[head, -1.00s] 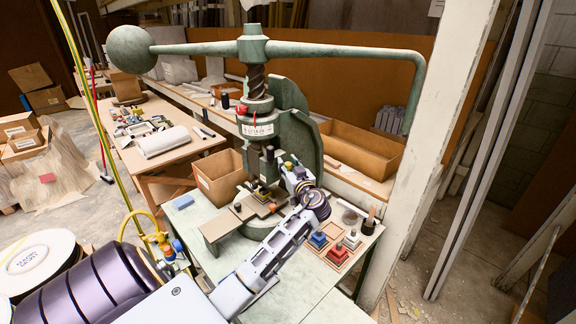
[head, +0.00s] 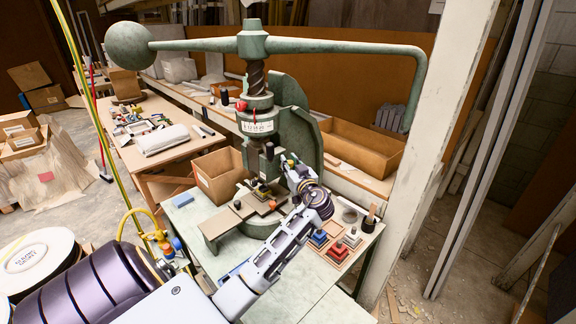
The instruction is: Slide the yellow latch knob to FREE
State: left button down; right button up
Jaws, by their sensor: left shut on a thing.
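The green fly press (head: 293,118) stands on the pale bench, with its ram above a flat plate. My left gripper (head: 286,163) is at the lower right side of the press frame, just right of the ram (head: 268,160). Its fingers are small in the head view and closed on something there. The yellow latch knob is not clearly visible now; the fingers hide the spot where a yellow bit showed before. I cannot read any FREE marking. My right gripper is not in view.
Trays with blue, red and white pieces (head: 338,252) lie right of my left forearm. A cardboard box (head: 220,172) stands left of the press. The long press handle (head: 350,47) spans overhead.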

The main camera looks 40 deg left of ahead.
pick_arm(q)
jog(key=shift+d+f+b, duration=0.15)
jog(key=shift+d+b, duration=0.4)
jog(key=shift+d, duration=0.1)
jog(key=c, duration=1.5)
grip_release()
jog(key=shift+d, duration=0.25)
jog(key=shift+s, duration=0.1)
jog(key=v, duration=1.2)
